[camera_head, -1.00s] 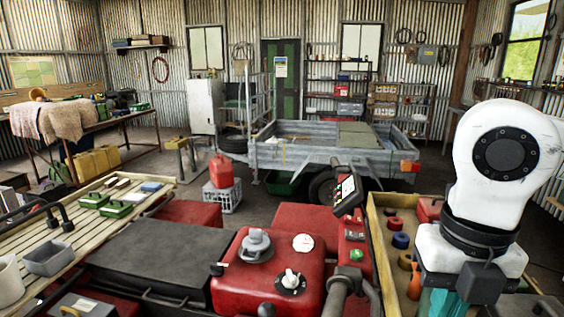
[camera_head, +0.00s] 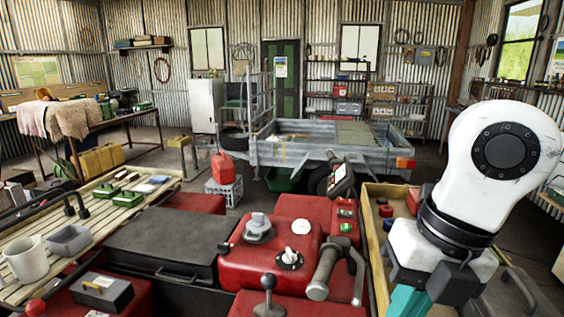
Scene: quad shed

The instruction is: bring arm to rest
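My arm shows at the right side of the head view as a large white rounded link with a dark round joint cap, above a dark collar and a teal part at the lower edge. My gripper and its fingertips are not in the frame, so whether it is open, shut or holding anything is hidden. The arm link stands over the right end of a wooden tray (camera_head: 375,262) and covers part of it. The red quad bike (camera_head: 240,268) fills the lower middle, with a handlebar grip (camera_head: 322,270) close to the left of my arm.
A slatted wooden rack (camera_head: 30,290) at the left holds a mug (camera_head: 27,260), a grey bin (camera_head: 69,240) and green boxes. A metal trailer (camera_head: 290,156) stands behind the quad. A red fuel can (camera_head: 223,168) sits on a white crate (camera_head: 225,190). Floor shows left of the trailer.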

